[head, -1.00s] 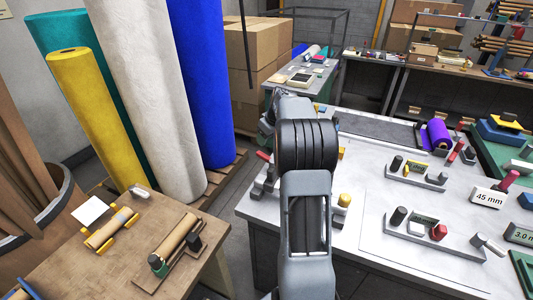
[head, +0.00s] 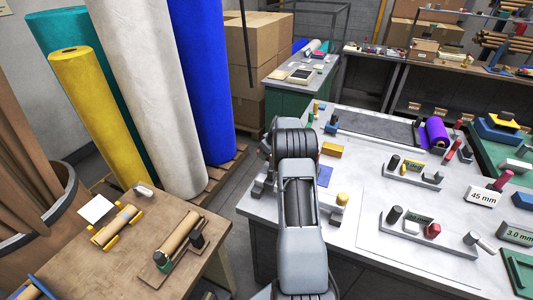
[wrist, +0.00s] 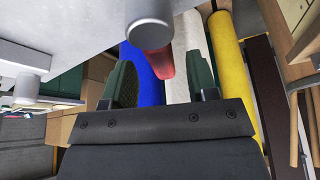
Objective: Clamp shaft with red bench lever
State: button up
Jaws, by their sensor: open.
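The red lever (wrist: 159,62) shows in the wrist view, with a round grey end piece (wrist: 148,33) above it in the picture. My gripper (wrist: 162,82) is open, its two green-padded fingers apart. The lever appears in the gap between the fingers; I cannot tell whether it is at their depth, and no contact shows. In the head view my arm covers the gripper and the lever. Grey fixture parts (head: 259,187) show at the left edge of the grey bench (head: 345,222), beside my arm. I cannot make out the shaft to be clamped.
Tall blue (head: 208,80), white (head: 150,95) and yellow (head: 100,120) felt rolls stand left of the bench. A brown table (head: 195,275) with small rollers is at the lower left.

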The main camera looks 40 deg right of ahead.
jog(key=shift+x, duration=0.75)
jog(key=shift+c, duration=0.5)
grip_shut()
